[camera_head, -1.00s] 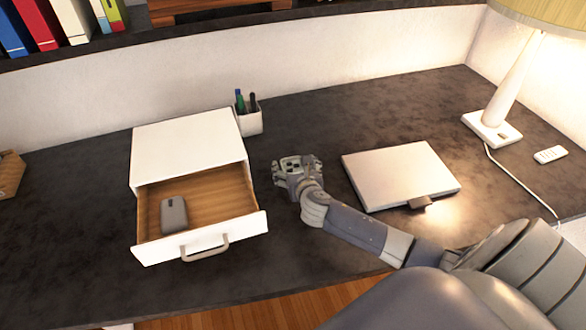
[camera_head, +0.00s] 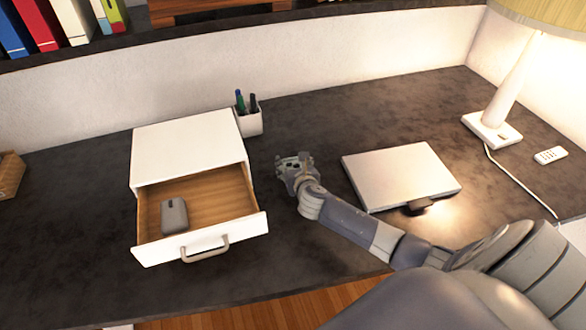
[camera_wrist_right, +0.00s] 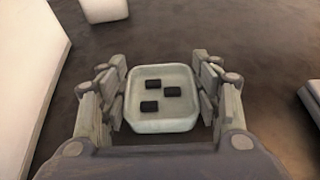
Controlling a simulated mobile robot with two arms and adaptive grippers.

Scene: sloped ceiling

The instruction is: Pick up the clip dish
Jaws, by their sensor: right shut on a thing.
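The clip dish (camera_wrist_right: 162,119) is a small pale square dish with rounded corners. It holds three small black clips. It shows between the fingers of my right gripper (camera_wrist_right: 165,94) in the right wrist view, with one finger on each side. In the head view my right gripper (camera_head: 294,163) is low over the dark desk, between the drawer unit and the flat light box, and mostly hides the dish. The gripper is shut on the dish. I cannot tell whether the dish touches the desk. My left gripper is not in view.
A white drawer unit (camera_head: 188,150) stands left, its drawer open with a grey mouse (camera_head: 174,215) inside. A pen cup (camera_head: 250,122) is behind. Desk (camera_head: 330,100) is clear behind the gripper.

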